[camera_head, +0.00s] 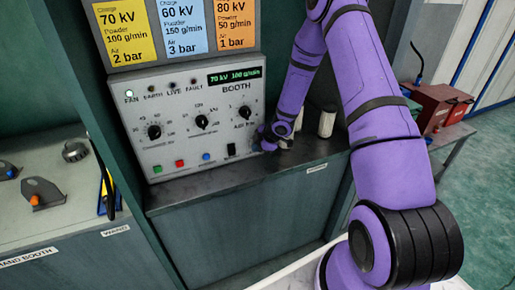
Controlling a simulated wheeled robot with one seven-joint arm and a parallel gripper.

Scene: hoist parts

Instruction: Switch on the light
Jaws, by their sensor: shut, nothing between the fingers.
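A grey control panel (178,128) marked BOOTH stands on a dark ledge. A black switch (231,149) sits low on its right side; I cannot tell its position or read its label. Green (157,169), red (180,163) and blue (207,157) buttons are in the same row. My gripper (262,140) is shut and empty at the panel's lower right edge, right of the black switch. Its fingertips are small and partly hidden, and I cannot tell whether they touch the panel.
Three dials and a display (235,75) are on the panel, under coloured setting cards (183,28). Pale cylinders (326,123) stand on the ledge behind my arm. A left bench (75,205) holds small parts. Red boxes (440,105) stand at right; green floor there is clear.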

